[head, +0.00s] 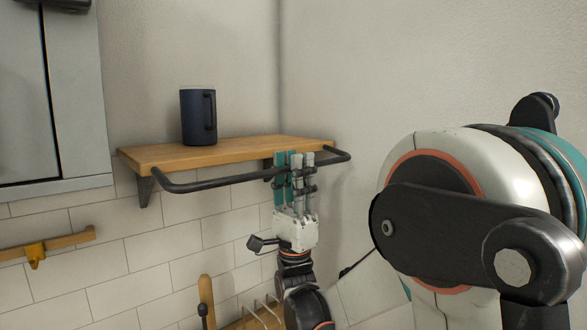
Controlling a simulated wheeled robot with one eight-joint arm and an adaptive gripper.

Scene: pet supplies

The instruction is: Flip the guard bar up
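The guard bar (220,182) is a dark, rounded rail in front of a wooden shelf (170,156). It curves in at both ends. Its long front run lies about level with or slightly below the shelf's front edge in the picture. My gripper (294,160) points upward at the right part of the bar, with teal and grey fingers. The fingers overlap the bar and hide a short stretch of it. I cannot tell whether they touch it, straddle it or close on it.
A dark blue mug (198,117) stands upright on the shelf. A grey cabinet (70,100) is at the upper left. A wire rack (262,312) is below; a side wall is at right.

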